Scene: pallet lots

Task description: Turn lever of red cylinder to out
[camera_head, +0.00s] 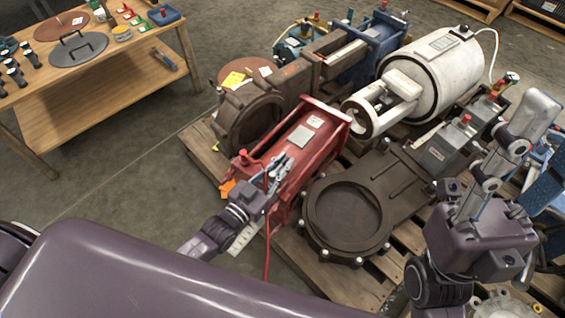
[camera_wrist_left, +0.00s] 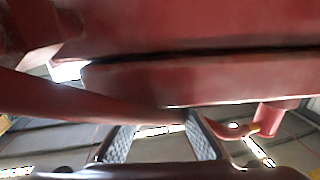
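The red cylinder (camera_head: 300,145) lies on the pallet, a long red body with a pale label on top. A small red knob (camera_head: 243,155) shows at its near left end. My left gripper (camera_head: 277,172) is over the near side of the red body in the head view. In the left wrist view its two fingers (camera_wrist_left: 160,143) stand apart with nothing between them, below the red body (camera_wrist_left: 190,75). A red curved part (camera_wrist_left: 267,119), possibly the lever, is just right of the fingers. My right gripper (camera_head: 487,185) is at the right; its finger opening is unclear.
A dark round valve (camera_head: 400,190) lies right of the red cylinder, and a white cylinder (camera_head: 440,75) behind it. A brown valve (camera_head: 250,118) is at its left. Clear floor (camera_head: 110,185) lies between the pallet and the wooden table (camera_head: 95,90).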

